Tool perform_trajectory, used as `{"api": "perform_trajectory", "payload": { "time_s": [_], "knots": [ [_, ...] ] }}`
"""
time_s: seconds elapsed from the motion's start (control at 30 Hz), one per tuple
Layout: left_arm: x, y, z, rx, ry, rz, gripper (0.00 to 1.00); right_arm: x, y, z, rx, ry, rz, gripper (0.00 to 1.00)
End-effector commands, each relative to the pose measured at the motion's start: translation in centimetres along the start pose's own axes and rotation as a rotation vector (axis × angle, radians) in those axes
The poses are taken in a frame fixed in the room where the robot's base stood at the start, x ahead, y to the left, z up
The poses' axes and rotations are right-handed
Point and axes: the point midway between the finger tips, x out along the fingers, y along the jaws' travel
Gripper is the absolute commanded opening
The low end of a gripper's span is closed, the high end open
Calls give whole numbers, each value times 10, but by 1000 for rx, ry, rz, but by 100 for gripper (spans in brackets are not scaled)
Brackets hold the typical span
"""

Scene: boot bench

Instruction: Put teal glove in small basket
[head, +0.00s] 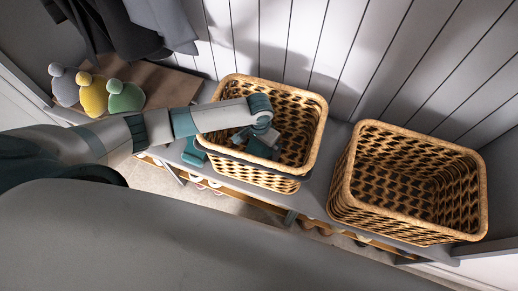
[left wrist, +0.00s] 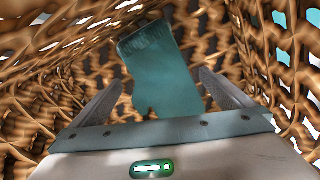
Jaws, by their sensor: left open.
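The teal glove (left wrist: 160,65) lies inside a wicker basket, between and just beyond the fingertips of my left gripper (left wrist: 160,85). The gripper is open, with a finger on each side of the glove and gaps visible. In the head view my left gripper (head: 264,140) reaches down into the left basket (head: 317,135), which looks a little smaller than the right one. The hand partly hides the glove there. My right gripper is not in view.
A larger empty-looking wicker basket (head: 400,222) stands on the bench to the right. Grey, yellow and green rounded figures (head: 93,95) stand at the left. Dark clothes (head: 125,35) hang above them. A teal item (head: 192,153) shows outside the left basket's left side.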

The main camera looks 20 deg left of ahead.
Motion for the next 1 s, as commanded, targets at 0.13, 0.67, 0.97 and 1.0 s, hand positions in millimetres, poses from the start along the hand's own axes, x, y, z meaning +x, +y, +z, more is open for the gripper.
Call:
{"api": "perform_trajectory", "payload": {
  "time_s": [0.13,0.67,0.97,1.0],
  "knots": [
    [-27,0,-1,2,3,1,100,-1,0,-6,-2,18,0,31],
    [-97,0,-1,0,1,1,100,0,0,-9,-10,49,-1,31],
    [-99,0,0,0,0,0,100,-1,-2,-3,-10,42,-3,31],
    [-99,0,0,0,0,0,100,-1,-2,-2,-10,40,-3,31]
  ]
}}
